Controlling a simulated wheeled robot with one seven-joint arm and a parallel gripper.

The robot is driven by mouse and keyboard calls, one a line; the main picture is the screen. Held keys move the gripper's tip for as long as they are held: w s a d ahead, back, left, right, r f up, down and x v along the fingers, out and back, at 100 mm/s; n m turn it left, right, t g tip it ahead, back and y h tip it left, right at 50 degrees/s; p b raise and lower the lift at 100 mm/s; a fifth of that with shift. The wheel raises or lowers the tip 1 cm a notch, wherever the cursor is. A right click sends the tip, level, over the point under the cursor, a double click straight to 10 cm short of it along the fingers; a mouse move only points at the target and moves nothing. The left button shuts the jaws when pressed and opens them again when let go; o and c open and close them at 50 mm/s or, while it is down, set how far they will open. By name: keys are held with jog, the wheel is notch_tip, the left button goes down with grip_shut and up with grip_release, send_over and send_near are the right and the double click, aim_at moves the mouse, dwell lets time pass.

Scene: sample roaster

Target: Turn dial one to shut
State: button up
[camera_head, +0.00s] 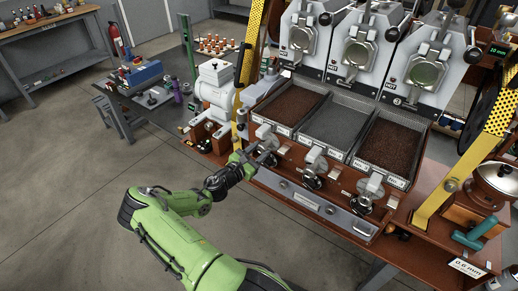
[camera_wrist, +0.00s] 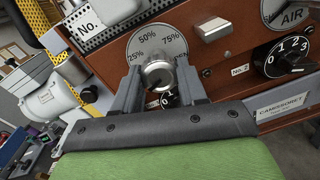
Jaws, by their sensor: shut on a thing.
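A grey round dial plate (camera_wrist: 146,42) marked 25%, 50% and 75% is on the brown front panel in the wrist view. In front of it is a round silver knob (camera_wrist: 158,74). My gripper (camera_wrist: 157,84) is shut on this knob, with one grey finger on each side. A black dial (camera_wrist: 168,99) with 0 and 1 showing is partly hidden below it, between the fingers. In the head view my gripper (camera_head: 254,154) is at the leftmost control on the front panel. The lower part of the plate and any shut mark are hidden.
To the right are a black numbered dial (camera_wrist: 283,56) by a No. 2 label and a silver block handle (camera_wrist: 211,29). Three trays, including the left bean tray (camera_head: 289,104), lie behind the panel. A white machine (camera_head: 215,88) stands left. Open floor lies left.

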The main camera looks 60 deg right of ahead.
jog(key=shift+f+n, duration=0.1)
jog(key=shift+n, duration=0.6)
jog(key=o, duration=1.1)
jog(key=shift+c, duration=0.2)
jog(key=v, duration=1.6)
jog(key=shift+d, duration=0.1)
